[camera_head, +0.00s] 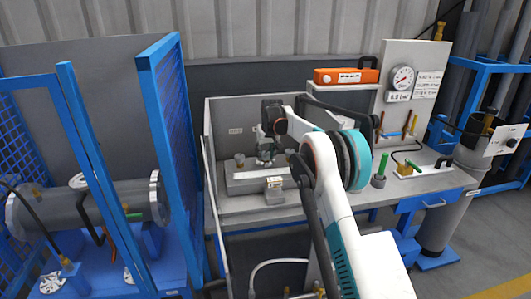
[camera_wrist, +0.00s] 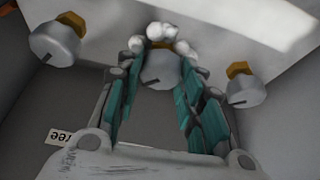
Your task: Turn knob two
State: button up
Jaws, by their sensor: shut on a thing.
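Three grey round knobs with orange-brown parts at their bases stand in a row in the wrist view: a left knob (camera_wrist: 56,42), a middle knob (camera_wrist: 160,70) and a right knob (camera_wrist: 246,90). My gripper (camera_wrist: 160,48) has its teal-padded fingers on both sides of the middle knob and is shut on it. The fingers partly hide that knob. In the head view my gripper (camera_head: 267,150) reaches down over a grey block (camera_head: 245,187) on the bench. The small knobs there are partly hidden by my gripper.
An orange box (camera_head: 346,76) sits on a shelf behind, beside a gauge board (camera_head: 415,65). A green-topped post (camera_head: 380,172) stands to the right. A blue mesh fence (camera_head: 172,150) borders the left, with a flanged cylinder (camera_head: 90,208) beyond it.

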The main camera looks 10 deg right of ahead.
jog(key=m+h+p, duration=0.1)
jog(key=m, duration=0.1)
jog(key=m+h+p, duration=0.1)
jog(key=m+p, duration=0.1)
jog(key=m, duration=0.1)
jog(key=shift+a+r+g, duration=0.1)
jog(key=shift+a+g, duration=0.1)
jog(key=shift+g, duration=0.1)
jog(key=m+h+p, duration=0.1)
jog(key=m+p, duration=0.1)
jog(key=m, duration=0.2)
jog(key=shift+w+g, duration=0.1)
jog(key=shift+g, duration=0.2)
jog(key=shift+m, duration=0.4)
jog(key=o, duration=1.1)
jog(key=shift+c, duration=0.2)
jog(key=shift+h, duration=0.3)
jog(key=v, duration=1.1)
jog(key=shift+r, duration=0.45)
